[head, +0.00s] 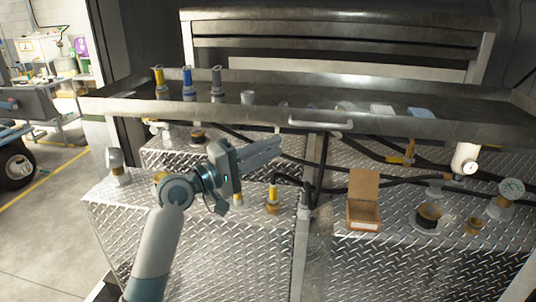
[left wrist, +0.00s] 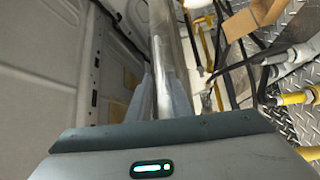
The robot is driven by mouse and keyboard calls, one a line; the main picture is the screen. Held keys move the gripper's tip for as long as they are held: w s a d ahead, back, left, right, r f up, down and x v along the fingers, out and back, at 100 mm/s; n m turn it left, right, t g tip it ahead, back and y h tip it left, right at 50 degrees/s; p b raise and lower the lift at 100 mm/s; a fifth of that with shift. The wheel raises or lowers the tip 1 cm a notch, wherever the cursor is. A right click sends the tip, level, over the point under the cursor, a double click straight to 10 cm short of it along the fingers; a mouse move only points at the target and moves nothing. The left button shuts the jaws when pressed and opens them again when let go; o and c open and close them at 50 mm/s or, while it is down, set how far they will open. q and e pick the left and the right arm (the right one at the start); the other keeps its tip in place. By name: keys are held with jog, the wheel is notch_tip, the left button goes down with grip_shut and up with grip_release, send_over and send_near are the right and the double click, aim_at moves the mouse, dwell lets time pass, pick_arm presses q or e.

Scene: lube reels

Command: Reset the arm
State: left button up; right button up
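My left gripper (head: 262,153) is in the middle of the head view, raised over the diamond-plate deck and in front of the metal tray shelf (head: 270,118). Its fingers point right. In the left wrist view the two pale fingers (left wrist: 160,98) stand a little apart, with a metal bar (left wrist: 167,45) showing behind and between them. I see nothing held, and cannot tell whether the bar touches the fingers. My left arm comes up from the bottom left. My right gripper is in neither view.
Yellow (head: 158,83), blue (head: 188,84) and grey (head: 217,82) nozzles stand on the shelf. Below are an open cardboard box (head: 364,214), a yellow-topped fitting (head: 273,200), a gauge (head: 512,189) and black hoses (head: 345,187). A handle (head: 321,124) sticks out from the shelf's front edge.

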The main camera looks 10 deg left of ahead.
pick_arm(q)
jog(key=shift+s+a, duration=0.15)
jog(key=shift+s, duration=0.05)
